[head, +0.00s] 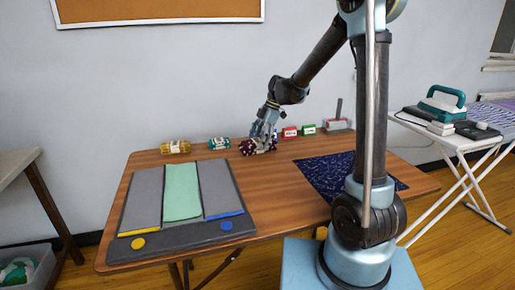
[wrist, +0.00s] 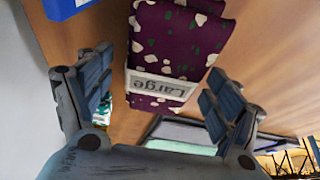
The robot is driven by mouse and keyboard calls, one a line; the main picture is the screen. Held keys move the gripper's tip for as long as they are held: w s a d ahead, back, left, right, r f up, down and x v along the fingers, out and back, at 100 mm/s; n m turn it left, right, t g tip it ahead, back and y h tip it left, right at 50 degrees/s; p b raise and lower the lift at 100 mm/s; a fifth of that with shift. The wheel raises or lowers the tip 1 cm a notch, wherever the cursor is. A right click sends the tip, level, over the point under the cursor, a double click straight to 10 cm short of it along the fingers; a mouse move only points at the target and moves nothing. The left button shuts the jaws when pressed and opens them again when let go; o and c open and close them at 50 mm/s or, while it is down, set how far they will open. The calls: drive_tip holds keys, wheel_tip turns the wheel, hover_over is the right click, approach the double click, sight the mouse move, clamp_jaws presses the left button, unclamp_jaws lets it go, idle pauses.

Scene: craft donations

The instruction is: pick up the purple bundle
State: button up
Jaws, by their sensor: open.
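The purple bundle (head: 258,147) lies on the wooden table below my gripper (head: 264,130), which partly hides it in the head view. In the wrist view the purple bundle (wrist: 178,45) is a folded dark purple cloth with white and green spots and a pale band reading "Large". My gripper (wrist: 155,98) is open, with one finger on each side of the bundle's lower end in that view. The fingers look apart from the cloth. I cannot tell the exact height gap.
A yellow bundle (head: 176,147) and a green bundle (head: 219,143) lie to the left. A grey folding board (head: 180,231) with green cloth and a dark blue mat (head: 330,177) cover the front.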

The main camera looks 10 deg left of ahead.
drive_tip(key=shift+x, duration=0.8)
drive_tip(key=c, duration=1.3)
drive_tip(key=shift+o, duration=0.2)
drive_tip(key=shift+r, duration=0.15)
